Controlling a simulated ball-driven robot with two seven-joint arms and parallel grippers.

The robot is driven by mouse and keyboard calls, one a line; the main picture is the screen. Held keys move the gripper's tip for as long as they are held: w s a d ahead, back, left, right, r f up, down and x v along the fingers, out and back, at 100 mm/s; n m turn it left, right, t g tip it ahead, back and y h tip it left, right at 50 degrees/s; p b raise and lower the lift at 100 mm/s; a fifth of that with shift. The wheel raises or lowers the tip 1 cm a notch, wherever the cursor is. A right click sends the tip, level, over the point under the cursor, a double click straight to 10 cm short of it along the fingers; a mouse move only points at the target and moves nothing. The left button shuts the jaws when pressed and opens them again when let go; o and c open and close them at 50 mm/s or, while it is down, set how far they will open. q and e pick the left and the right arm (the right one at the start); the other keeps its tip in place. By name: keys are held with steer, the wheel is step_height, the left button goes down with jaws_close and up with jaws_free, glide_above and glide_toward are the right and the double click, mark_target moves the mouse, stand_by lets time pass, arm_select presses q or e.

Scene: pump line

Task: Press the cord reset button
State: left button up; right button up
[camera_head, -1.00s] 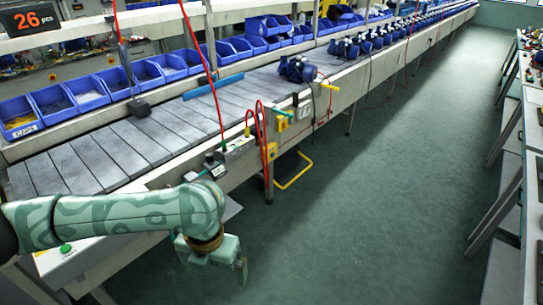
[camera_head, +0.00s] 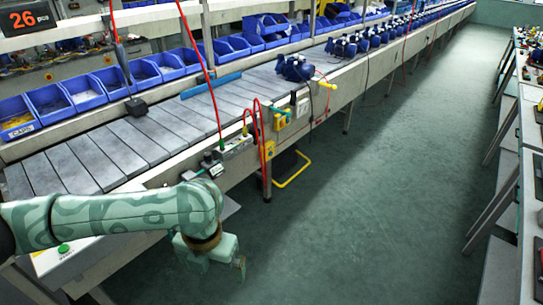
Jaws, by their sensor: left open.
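My left gripper (camera_head: 241,266) hangs in the aisle in front of the line, pointing down, open and with nothing seen between its fingers. I cannot tell which of these is the cord reset button. My gripper touches none of them. My right gripper is out of view.
The slatted conveyor (camera_head: 150,135) runs away to the upper right, with blue pumps (camera_head: 295,68) on it and blue bins (camera_head: 50,103) behind. A socket strip (camera_head: 235,146) lies on its near edge. A bench (camera_head: 525,190) stands at right. The green aisle floor (camera_head: 375,190) between is clear.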

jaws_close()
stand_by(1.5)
